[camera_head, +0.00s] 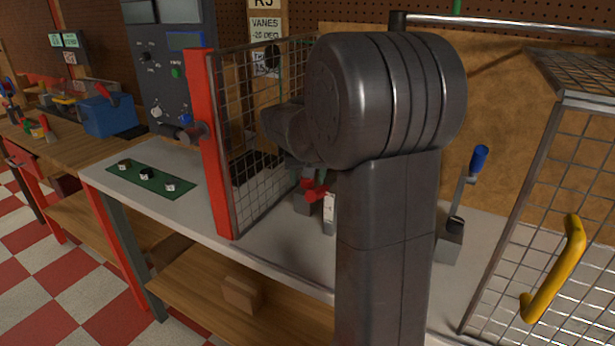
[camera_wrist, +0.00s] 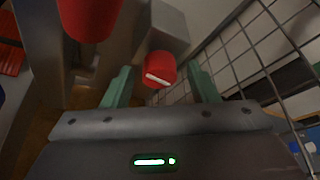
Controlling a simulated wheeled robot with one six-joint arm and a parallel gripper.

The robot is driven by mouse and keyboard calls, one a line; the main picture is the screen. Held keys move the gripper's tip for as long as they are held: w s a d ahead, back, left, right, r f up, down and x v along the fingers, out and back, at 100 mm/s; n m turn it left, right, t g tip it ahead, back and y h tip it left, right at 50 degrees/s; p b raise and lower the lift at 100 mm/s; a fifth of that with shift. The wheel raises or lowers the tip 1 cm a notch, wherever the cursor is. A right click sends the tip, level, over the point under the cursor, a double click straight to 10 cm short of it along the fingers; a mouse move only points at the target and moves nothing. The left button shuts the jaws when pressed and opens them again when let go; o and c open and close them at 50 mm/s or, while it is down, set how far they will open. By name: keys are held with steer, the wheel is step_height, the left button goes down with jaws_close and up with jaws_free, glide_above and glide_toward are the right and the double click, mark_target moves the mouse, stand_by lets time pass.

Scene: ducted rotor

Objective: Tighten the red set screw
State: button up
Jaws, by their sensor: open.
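The red set screw (camera_wrist: 159,66) shows in the wrist view as a short red cylinder with a pale slot across its face. It sits in front of a grey block (camera_wrist: 168,28). My gripper (camera_wrist: 160,74) is open, with one greenish finger to each side of the screw in the picture. I see gaps between the screw and both fingers; how far the tips reach along it I cannot tell. In the head view my arm hides most of this area, and only some red parts (camera_head: 314,190) show beside it.
A second, larger red cylinder (camera_wrist: 90,14) is close by at the upper left of the wrist view. A mesh guard (camera_head: 262,125) with a red post (camera_head: 215,150) stands left of my arm. An open mesh door with a yellow handle (camera_head: 556,270) is at the right, near a blue-handled crank (camera_head: 479,160).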

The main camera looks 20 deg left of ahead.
steer(key=c, duration=1)
steer(key=shift+o, duration=0.2)
steer(key=shift+m, duration=0.4)
steer(key=m, duration=0.1)
steer(key=m+h, duration=0.1)
steer(key=m, duration=0.1)
steer(key=shift+a+t+h, duration=0.15)
steer(key=shift+t+h, duration=0.15)
steer(key=shift+m+h, duration=0.6)
steer(key=shift+m, duration=1.5)
steer(key=o, duration=1)
steer(key=shift+c, duration=0.2)
